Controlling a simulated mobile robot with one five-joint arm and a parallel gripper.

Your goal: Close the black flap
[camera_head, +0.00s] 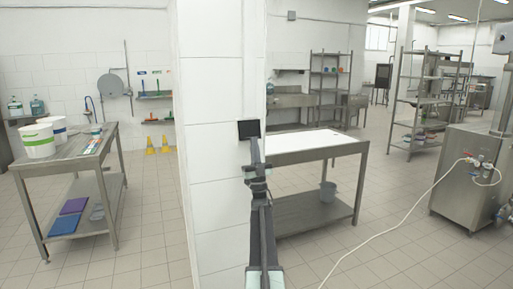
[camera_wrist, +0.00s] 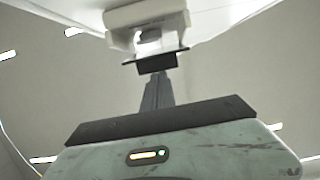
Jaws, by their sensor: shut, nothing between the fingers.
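The black flap (camera_head: 249,129) shows in the head view as a small dark square at the edge of the white pillar. In the wrist view the black flap (camera_wrist: 157,62) is a dark plate with a thin wide edge, in front of a white housing (camera_wrist: 150,14). Its exact angle is hard to tell. My gripper (camera_wrist: 158,75) is shut and empty, its tip right at the flap's near side; whether they touch is unclear. In the head view my gripper (camera_head: 255,148) reaches up to just below the flap, and my arm hides part of the pillar.
The white pillar (camera_head: 216,180) stands directly before me. A table with a white top (camera_head: 312,146) is close on the right, and a metal table (camera_head: 75,150) with white buckets stands left. A pale hose (camera_head: 408,215) lies on the floor at the right.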

